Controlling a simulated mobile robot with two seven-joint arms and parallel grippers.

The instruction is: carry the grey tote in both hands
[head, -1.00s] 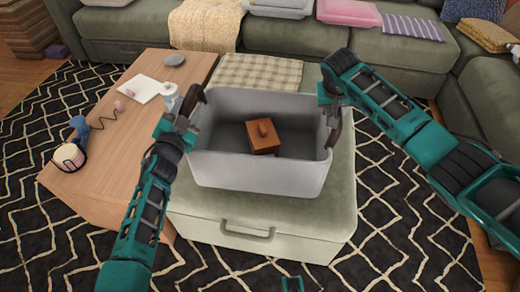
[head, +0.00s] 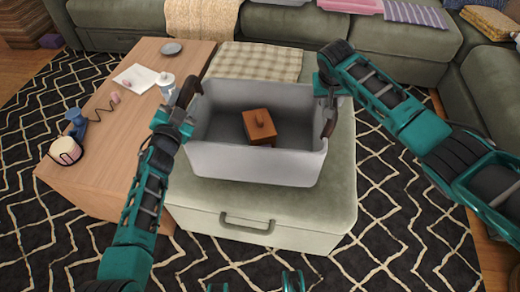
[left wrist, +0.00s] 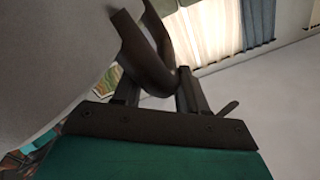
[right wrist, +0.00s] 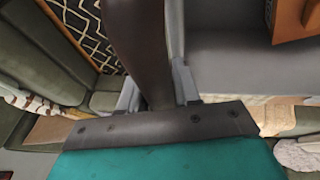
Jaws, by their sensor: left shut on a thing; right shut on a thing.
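The grey tote (head: 255,165) is an open box above or on the green ottoman (head: 200,205); I cannot tell whether its base touches. A brown wooden box with a knob on top (head: 259,125) is inside it. My left gripper (head: 184,110) is shut on the dark handle at the tote's left end; the left wrist view shows the fingers around that handle (left wrist: 150,55). My right gripper (head: 328,95) is shut on the dark handle at the right end, which also fills the middle of the right wrist view (right wrist: 140,45). Something small beside the brown box is mostly hidden.
A wooden coffee table (head: 110,150) stands at left with a white bottle (head: 166,85), a grey disc (head: 171,48), paper (head: 135,78) and a blue corded thing (head: 76,122). Patterned rug (head: 400,240) is clear at right.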

